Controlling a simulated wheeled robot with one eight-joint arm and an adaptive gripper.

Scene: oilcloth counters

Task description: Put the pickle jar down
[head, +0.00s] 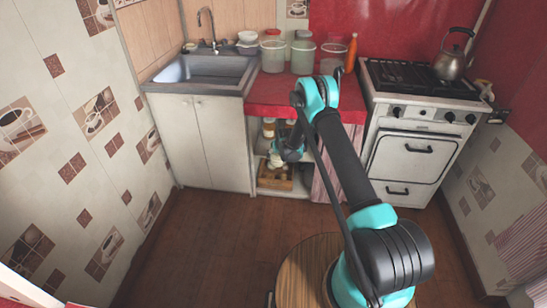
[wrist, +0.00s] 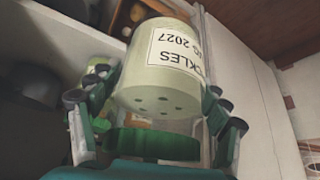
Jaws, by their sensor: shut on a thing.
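The pickle jar (wrist: 160,75) is pale yellow-green with a white label that reads upside down, "PICKLES" and "2027". It fills the middle of the wrist view. My gripper (wrist: 157,112) is shut on it, with dark-tipped teal fingers at both its sides. A dark green round part lies below it in the picture; I cannot tell whether this is its lid. In the head view my gripper (head: 275,155) is at the open shelves under the red counter. The jar is too small there to make out surely, and I cannot tell whether it touches a shelf.
The red counter (head: 259,108) bears several pale green containers (head: 302,57) and an orange bottle (head: 351,53). Below, jars (head: 268,128) stand on the upper shelf and a wooden crate (head: 275,179) sits lower. A striped curtain (head: 328,185) hangs at right. White cabinet doors (head: 205,140) stand at left.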

